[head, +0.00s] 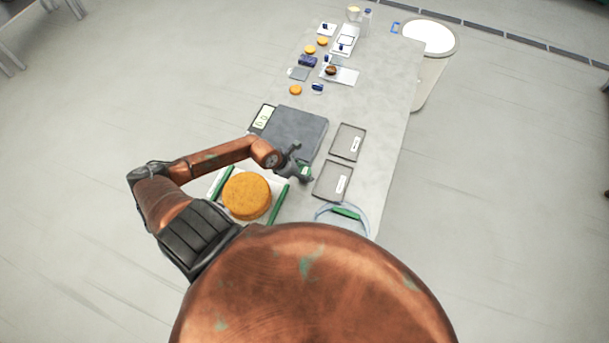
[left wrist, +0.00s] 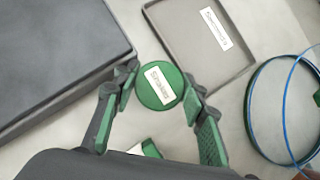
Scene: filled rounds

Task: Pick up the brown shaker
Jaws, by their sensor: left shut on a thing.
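My right gripper is not in view.
An orange round cake (head: 246,196) is near. A blue-rimmed round container (head: 322,211) is at the near right. Small items crowd the far end.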

